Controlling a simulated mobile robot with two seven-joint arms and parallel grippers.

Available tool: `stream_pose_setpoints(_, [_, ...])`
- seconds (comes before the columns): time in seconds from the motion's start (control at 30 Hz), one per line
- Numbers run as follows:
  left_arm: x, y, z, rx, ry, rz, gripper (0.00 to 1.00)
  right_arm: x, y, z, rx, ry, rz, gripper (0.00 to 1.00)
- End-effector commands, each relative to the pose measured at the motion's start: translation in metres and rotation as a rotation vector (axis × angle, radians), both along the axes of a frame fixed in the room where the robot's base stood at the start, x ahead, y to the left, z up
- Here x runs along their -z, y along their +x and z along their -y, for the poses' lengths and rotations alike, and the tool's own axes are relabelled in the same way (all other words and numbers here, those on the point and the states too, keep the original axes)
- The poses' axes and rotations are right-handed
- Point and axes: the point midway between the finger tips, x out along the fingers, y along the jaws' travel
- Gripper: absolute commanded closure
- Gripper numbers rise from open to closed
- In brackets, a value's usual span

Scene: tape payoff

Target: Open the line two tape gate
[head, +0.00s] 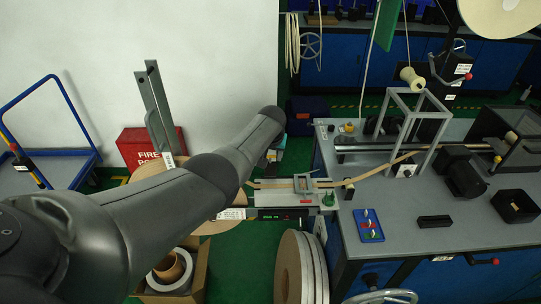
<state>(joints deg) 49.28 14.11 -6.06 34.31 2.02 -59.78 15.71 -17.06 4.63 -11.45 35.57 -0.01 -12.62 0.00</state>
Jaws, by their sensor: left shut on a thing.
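My left arm comes in from the left and reaches past the tape reels to the left end of the bench. My left gripper (273,156) hangs at its far end, mostly hidden by my own forearm. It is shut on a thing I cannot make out. Right of it, a small grey frame (303,184), which looks like a tape gate, stands on a pale plate over the tan tape strip (345,182). Whether this gate is open or shut is too small to tell. No label for line two is readable. My right gripper is not in view.
The grey bench (400,235) holds a blue tray (369,225), black boxes and a tall grey frame (416,105). Large reels (292,270) stand on the green floor below. A red fire box (140,143), a cardboard box (200,275) and a blue cart (50,165) are at left.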

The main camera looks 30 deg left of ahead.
Motion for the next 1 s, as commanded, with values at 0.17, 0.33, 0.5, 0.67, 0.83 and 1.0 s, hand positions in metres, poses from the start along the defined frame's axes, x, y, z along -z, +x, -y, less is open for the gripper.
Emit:
stream_pose_setpoints(0.17, [-0.0069, 0.0053, -0.0028, -0.001, 0.007, 0.021, 1.00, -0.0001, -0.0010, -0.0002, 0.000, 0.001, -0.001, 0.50])
stream_pose_setpoints(0.33, [-0.0073, 0.0054, -0.0031, -0.002, 0.006, 0.021, 0.40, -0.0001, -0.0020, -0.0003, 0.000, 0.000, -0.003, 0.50])
stream_pose_setpoints(0.5, [-0.0048, 0.0036, -0.0024, -0.001, 0.005, 0.016, 0.21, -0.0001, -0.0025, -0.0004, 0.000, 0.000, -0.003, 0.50])
stream_pose_setpoints(0.67, [-0.0033, 0.0026, -0.0016, -0.001, 0.003, 0.011, 0.17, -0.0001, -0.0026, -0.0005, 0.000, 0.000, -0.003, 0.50])
stream_pose_setpoints(0.83, [-0.0035, 0.0018, -0.0009, 0.000, 0.003, 0.009, 0.17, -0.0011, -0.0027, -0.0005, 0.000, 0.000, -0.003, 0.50])
stream_pose_setpoints(1.0, [-0.0117, -0.0015, 0.0010, 0.000, 0.003, 0.009, 0.17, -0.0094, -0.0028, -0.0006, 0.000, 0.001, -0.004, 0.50])
